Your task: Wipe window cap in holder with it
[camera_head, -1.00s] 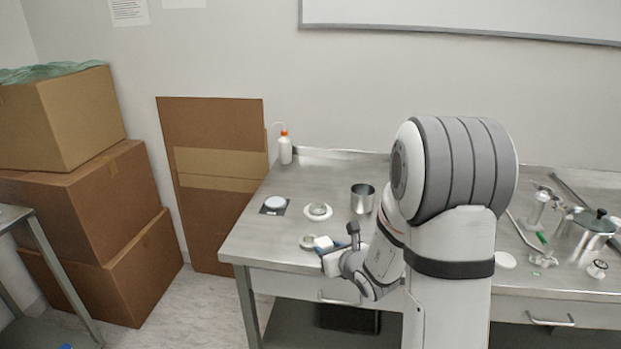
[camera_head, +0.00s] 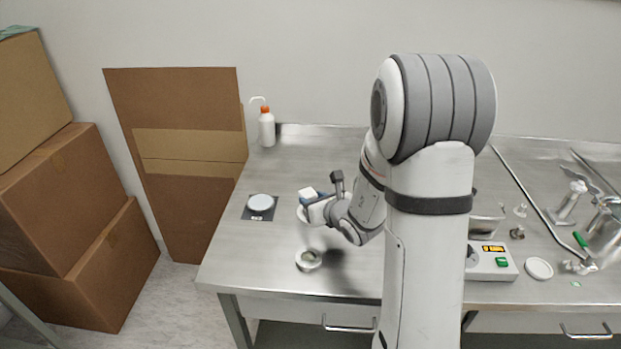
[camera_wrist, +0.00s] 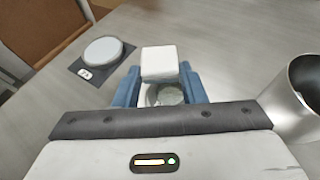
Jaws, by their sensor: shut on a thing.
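My gripper (camera_head: 316,203) has blue fingers, shut on a white folded wipe (camera_wrist: 158,62); the wipe also shows in the head view (camera_head: 308,193). Just below and between the fingers in the wrist view is a round holder with a clear, glassy cap (camera_wrist: 166,95), partly hidden by the wipe and fingers. In the head view only the pale rim of this holder (camera_head: 301,214) shows, behind my gripper. I cannot tell whether the wipe touches the cap.
A white disc on a dark labelled pad (camera_head: 260,203) lies to the left. A steel cup (camera_wrist: 296,95) stands close on the right in the wrist view. A wash bottle (camera_head: 267,128) is at the back; a device with an orange display (camera_head: 491,262) is right of my arm.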

